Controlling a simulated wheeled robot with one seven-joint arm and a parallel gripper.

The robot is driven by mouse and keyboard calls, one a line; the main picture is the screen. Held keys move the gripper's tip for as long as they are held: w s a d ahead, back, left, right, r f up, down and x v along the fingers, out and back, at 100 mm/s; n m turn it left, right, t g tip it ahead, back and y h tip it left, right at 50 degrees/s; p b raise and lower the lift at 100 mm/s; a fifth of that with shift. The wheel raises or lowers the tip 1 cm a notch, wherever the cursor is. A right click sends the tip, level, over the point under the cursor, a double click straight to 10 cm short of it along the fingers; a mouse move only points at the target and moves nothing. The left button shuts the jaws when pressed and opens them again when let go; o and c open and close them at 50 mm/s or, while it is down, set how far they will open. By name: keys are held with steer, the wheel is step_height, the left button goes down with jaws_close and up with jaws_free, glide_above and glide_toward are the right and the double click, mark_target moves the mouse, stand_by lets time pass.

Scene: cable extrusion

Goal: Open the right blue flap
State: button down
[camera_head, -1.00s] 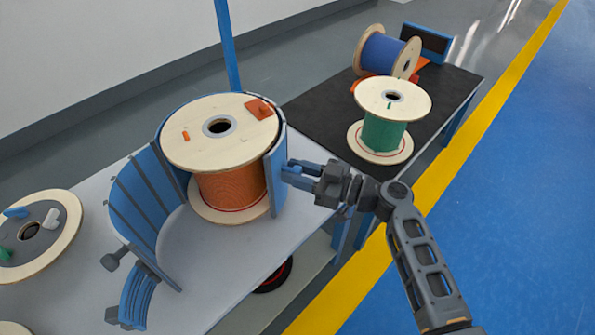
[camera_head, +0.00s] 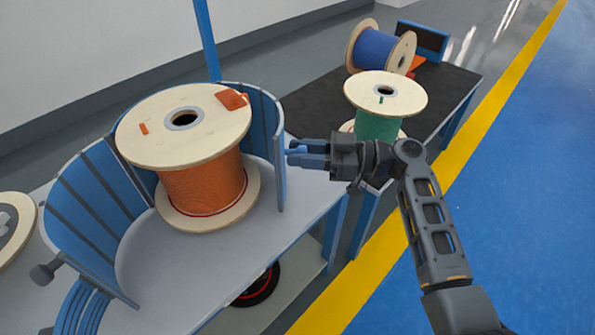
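The right blue flap (camera_head: 264,122) is a curved, ribbed panel standing upright to the right of the orange cable spool (camera_head: 205,185). Its inner face shows, with a narrow gap between it and the spool's wooden top disc. My gripper (camera_head: 291,154) is outside the flap's front edge, with its blue fingertips at or very close to that edge. I cannot tell whether they touch it or how far apart they are. The left blue flap (camera_head: 98,194) stands swung wide open on the left, with a dark knob (camera_head: 42,273) near its lower end.
The light table (camera_head: 185,262) is clear in front of the spool. A dark table (camera_head: 310,108) behind carries a green spool (camera_head: 378,127) and a blue spool (camera_head: 378,51). A blue post (camera_head: 207,40) rises behind the orange spool. Open floor lies right.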

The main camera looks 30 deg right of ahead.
steer(key=w+d+b, duration=1.2)
steer(key=w+b, duration=0.1)
steer(key=b, duration=0.3)
steer(key=shift+d, duration=0.15)
steer(key=shift+r, duration=0.15)
steer(key=c, duration=0.8)
jaws_free()
steer(key=shift+s, duration=0.1)
steer(key=shift+m+t, duration=0.3)
steer(key=p+v, duration=0.1)
steer(key=v, duration=0.8)
steer(key=shift+d+p, duration=0.4)
steer(key=shift+d, duration=0.05)
